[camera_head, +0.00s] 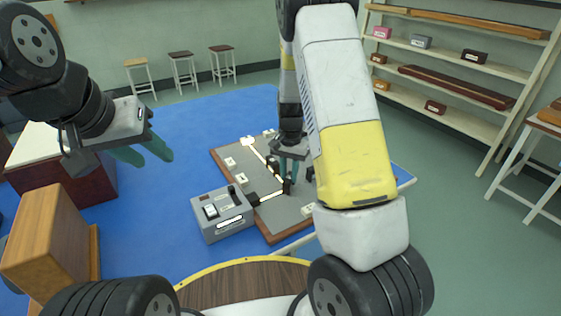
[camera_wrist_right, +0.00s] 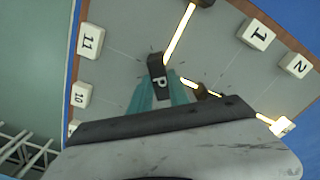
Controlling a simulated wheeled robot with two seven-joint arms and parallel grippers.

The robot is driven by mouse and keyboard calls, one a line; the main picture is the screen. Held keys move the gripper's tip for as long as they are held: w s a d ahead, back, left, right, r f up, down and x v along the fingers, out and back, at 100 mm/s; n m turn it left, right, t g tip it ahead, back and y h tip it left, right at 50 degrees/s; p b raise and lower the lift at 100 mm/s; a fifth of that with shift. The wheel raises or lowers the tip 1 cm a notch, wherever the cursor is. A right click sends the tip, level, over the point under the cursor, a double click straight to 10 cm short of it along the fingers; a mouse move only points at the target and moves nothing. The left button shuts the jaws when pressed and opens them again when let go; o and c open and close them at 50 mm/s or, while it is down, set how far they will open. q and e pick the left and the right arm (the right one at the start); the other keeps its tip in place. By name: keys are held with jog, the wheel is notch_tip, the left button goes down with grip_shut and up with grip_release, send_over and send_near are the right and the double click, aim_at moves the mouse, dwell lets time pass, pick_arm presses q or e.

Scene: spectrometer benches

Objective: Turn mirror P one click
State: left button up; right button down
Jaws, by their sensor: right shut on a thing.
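Mirror P (camera_wrist_right: 157,76) is a small dark block marked with a white P, standing on the grey board (camera_wrist_right: 125,30). In the head view it is a small dark upright post (camera_head: 287,187). My right gripper (camera_wrist_right: 161,88) is shut on mirror P, with a teal finger on each side of it. In the head view my right gripper (camera_head: 288,171) reaches down over the board. A bright beam meets the mirror and another leaves it. My left gripper (camera_head: 153,156) is open and empty, held at the left, away from the board.
A grey lamp box (camera_head: 222,214) stands at the board's front left edge. White numbered blocks, such as 11 (camera_wrist_right: 90,41) and 1 (camera_wrist_right: 256,34), stand around the board. Another dark mirror post (camera_wrist_right: 207,92) is close right of P. A wooden box (camera_head: 45,245) stands front left.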

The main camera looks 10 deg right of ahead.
aim_at(289, 177)
jog(key=shift+n, duration=0.6)
jog(key=c, duration=1.2)
grip_release()
jog(key=shift+c, duration=0.2)
jog(key=shift+r, duration=3.95)
